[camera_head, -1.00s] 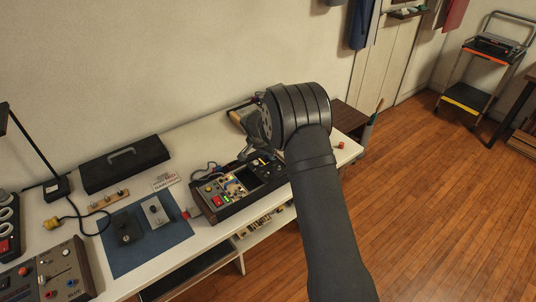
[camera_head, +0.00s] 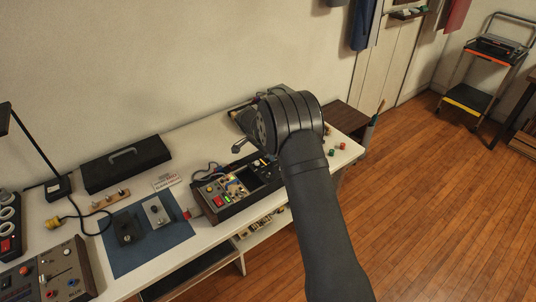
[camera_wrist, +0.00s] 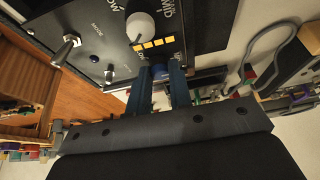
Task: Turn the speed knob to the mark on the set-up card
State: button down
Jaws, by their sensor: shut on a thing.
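In the wrist view, a dark control panel (camera_wrist: 90,45) carries a large round grey knob (camera_wrist: 141,27) with lettering beside it that reads partly like "MID". A row of yellow marks (camera_wrist: 153,44) lies just below that knob. My gripper (camera_wrist: 159,76) has its blue fingers closed around a small blue-grey piece (camera_wrist: 160,71). It is mostly hidden, and I cannot tell what it belongs to. The large grey knob is apart from the fingers. In the head view my wrist hides the fingers. A white card (camera_head: 166,181) with red lettering lies on the bench; its text is too small to read.
A toggle switch (camera_wrist: 66,48) and a small knob (camera_wrist: 110,72) stick up from the panel. In the head view, a wood-sided control box (camera_head: 236,188) sits left of my wrist, near a blue mat (camera_head: 150,250) and a black case (camera_head: 125,163). A cable (camera_wrist: 275,45) loops at right.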

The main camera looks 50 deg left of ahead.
jog(key=c, duration=1.6)
grip_release()
jog(key=v, duration=1.7)
jog(key=shift+s+r, duration=0.1)
jog(key=shift+r, duration=0.1)
jog(key=x, duration=1.7)
jog(key=shift+f, duration=0.25)
